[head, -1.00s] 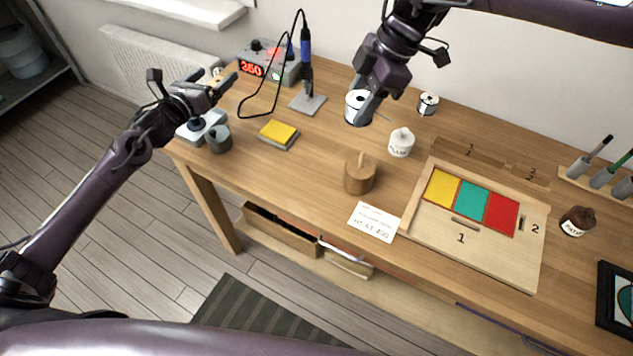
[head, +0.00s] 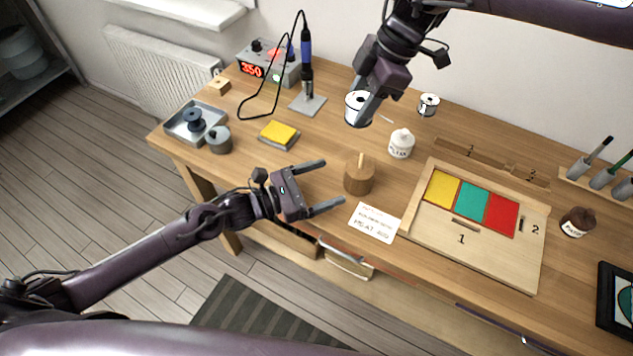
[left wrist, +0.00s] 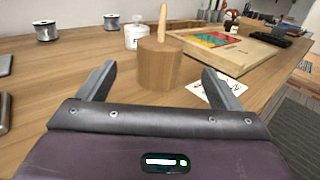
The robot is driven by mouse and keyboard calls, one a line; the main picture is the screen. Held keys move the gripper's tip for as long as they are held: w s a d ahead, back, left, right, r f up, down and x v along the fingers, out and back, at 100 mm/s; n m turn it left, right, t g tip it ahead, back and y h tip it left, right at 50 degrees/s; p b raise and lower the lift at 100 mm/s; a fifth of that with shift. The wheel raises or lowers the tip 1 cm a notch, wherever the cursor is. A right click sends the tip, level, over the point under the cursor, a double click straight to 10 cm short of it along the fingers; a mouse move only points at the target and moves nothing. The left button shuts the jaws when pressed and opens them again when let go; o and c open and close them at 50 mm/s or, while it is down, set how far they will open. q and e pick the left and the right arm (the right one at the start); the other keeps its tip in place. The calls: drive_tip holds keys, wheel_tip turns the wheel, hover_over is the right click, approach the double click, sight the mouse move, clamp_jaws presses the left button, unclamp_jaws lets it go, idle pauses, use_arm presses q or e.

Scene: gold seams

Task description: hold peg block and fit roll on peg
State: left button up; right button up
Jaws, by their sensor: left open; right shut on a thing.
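The peg block (head: 358,180) is a round wooden block with a thin upright peg on top, standing on the table. My left gripper (head: 334,183) is open and empty just left of it. In the left wrist view the peg block (left wrist: 158,65) stands ahead, between the lines of the two open fingers and apart from them. The roll (head: 353,106), white-topped with a dark hole, is at the fingertips of my right gripper (head: 367,108), which is shut on it and partly covers it. It appears held above the table, left of and behind the peg block.
A white jar (head: 401,145) and another roll (head: 428,104) stand behind the block. A card (head: 374,222) and a wooden board (head: 470,250) with coloured squares lie to its right. A yellow sponge (head: 279,132) and a soldering iron stand (head: 308,103) are to the left.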

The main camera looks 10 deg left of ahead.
sight(373, 166)
use_arm(q)
drive_tip(key=x, duration=1)
drive_tip(key=shift+w+d, duration=0.2)
drive_tip(key=shift+d, duration=0.15)
drive_tip(key=c, duration=1.2)
use_arm(e)
drive_tip(key=f, duration=0.1)
drive_tip(key=d+f, duration=0.1)
drive_tip(key=f, duration=0.1)
drive_tip(key=shift+s+d+f, duration=0.3)
drive_tip(key=shift+d+f, duration=0.25)
drive_tip(key=shift+f, duration=0.3)
drive_tip(key=shift+a+f, duration=0.1)
drive_tip(key=shift+f, duration=1.75)
